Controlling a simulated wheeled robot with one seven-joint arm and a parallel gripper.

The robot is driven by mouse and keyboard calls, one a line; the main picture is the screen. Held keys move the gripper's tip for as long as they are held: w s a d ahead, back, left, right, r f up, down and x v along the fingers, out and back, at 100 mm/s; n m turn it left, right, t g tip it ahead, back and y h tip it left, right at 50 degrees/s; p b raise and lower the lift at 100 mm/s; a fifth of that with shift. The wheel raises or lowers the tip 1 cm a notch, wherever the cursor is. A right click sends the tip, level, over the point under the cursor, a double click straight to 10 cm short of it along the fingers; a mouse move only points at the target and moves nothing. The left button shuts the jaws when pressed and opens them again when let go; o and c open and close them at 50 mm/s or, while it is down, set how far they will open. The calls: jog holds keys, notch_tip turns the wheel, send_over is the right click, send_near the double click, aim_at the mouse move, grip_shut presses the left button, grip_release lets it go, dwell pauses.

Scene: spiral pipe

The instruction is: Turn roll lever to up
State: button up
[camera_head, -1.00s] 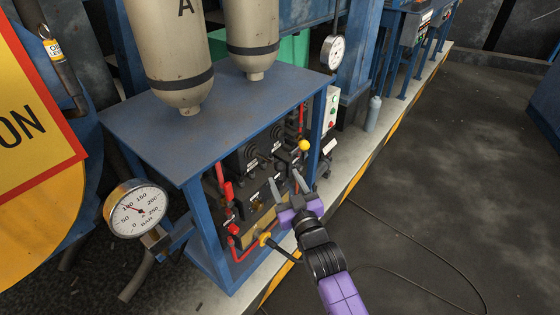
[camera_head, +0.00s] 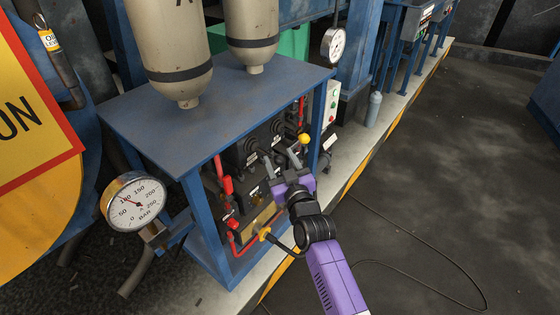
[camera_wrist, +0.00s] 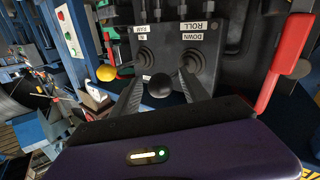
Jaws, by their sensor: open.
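In the wrist view a dark panel carries two round rubber lever boots. The label reading ROLL and DOWN, upside down, is by the right boot (camera_wrist: 195,61). Another label is by the left boot (camera_wrist: 146,58). Which boot the knob's stem belongs to I cannot tell. In the head view my gripper (camera_head: 282,160) is open in front of the control panel (camera_head: 258,145), and its fingers partly hide the levers.
A yellow knob (camera_head: 304,138) is right of my gripper, and red handles (camera_head: 227,186) are left of it. A blue table top (camera_head: 215,115) overhangs the panel. A pressure gauge (camera_head: 132,202) stands at left. The floor at right is mostly clear, with a cable.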

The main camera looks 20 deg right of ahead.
jog(key=shift+d, duration=0.1)
grip_shut()
jog(key=shift+r, duration=0.2)
